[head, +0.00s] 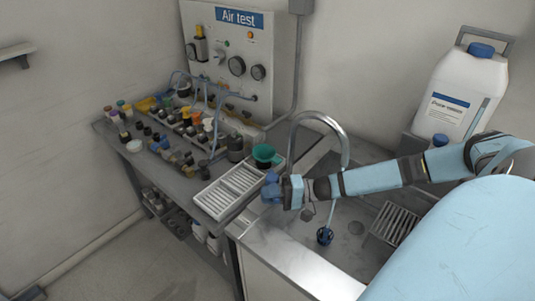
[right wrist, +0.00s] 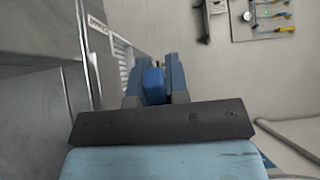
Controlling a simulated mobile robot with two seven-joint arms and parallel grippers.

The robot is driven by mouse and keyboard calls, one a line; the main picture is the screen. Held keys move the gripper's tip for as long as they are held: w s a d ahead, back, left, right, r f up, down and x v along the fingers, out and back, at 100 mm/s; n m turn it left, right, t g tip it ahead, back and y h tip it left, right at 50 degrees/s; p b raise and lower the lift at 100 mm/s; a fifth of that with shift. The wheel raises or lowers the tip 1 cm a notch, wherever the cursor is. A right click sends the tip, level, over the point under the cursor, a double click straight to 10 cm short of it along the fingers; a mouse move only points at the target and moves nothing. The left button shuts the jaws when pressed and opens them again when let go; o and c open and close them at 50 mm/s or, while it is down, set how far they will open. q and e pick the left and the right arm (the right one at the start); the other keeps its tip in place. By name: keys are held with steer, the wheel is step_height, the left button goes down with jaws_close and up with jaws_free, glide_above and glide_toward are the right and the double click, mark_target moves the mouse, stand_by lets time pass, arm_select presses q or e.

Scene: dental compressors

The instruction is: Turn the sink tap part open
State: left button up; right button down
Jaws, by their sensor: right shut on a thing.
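The sink tap (head: 318,118) is a tall silver gooseneck over the steel sink. My right arm comes in from the right and passes in front of its lower part. My right gripper (head: 270,188) is at the sink's left edge, shut on a blue tap handle (right wrist: 154,86), which sits between its two blue fingers in the right wrist view (right wrist: 155,72). In the head view the fingers largely hide the handle. A thin pale blue line (head: 333,208) runs below the spout to a dark blue round piece in the basin; I cannot tell whether it is water. My left gripper is not in view.
Left of the gripper are a white slotted tray (head: 228,192) and a green cup (head: 263,153). A bench with several small fittings stands under the Air test panel (head: 235,60). A white jug (head: 460,95) stands behind my right arm. A grey rack (head: 394,224) lies in the sink.

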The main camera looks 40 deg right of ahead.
stand_by(0.3)
steer(key=c, duration=1.1)
jaws_free()
steer(key=v, duration=0.7)
steer(key=shift+s+d+b, duration=0.15)
steer(key=shift+d+b, duration=0.05)
steer(key=shift+b, duration=0.1)
steer(key=shift+a, duration=0.15)
